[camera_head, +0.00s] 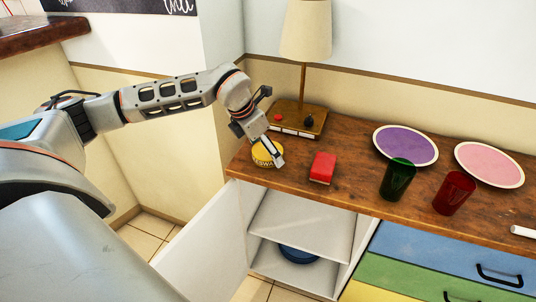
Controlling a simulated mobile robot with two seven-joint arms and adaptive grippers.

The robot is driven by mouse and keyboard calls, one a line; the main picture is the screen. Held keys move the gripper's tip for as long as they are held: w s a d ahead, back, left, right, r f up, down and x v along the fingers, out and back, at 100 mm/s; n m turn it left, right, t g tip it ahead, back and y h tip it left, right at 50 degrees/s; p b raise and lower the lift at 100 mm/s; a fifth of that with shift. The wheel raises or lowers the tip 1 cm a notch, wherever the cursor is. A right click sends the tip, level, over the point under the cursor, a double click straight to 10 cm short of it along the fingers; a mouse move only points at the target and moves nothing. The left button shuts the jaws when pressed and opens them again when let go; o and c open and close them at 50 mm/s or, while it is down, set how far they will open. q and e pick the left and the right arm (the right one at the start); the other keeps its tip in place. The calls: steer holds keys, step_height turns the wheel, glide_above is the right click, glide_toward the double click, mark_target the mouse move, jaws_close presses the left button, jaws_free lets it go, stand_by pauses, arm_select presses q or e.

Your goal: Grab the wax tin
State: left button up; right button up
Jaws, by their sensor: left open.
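The wax tin (264,158) is a round yellow tin with dark lettering. It sits on the wooden cabinet top (345,140) near its left end. My left gripper (275,160) reaches in from the left and points down at the tin, and it is open. One finger shows in front of the tin's right side and hides part of it. I cannot tell whether the finger touches the tin. My right gripper is not in view.
A red box (323,167) lies right of the tin. A lamp (303,95) on a wooden base stands behind. Farther right are a green cup (398,180), a red cup (454,193), a purple plate (406,144) and a pink plate (489,164). A white cabinet door (205,245) hangs open below.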

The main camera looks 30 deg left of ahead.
arm_select(q)
steer(key=c, duration=1.5)
steer(key=shift+r, duration=0.1)
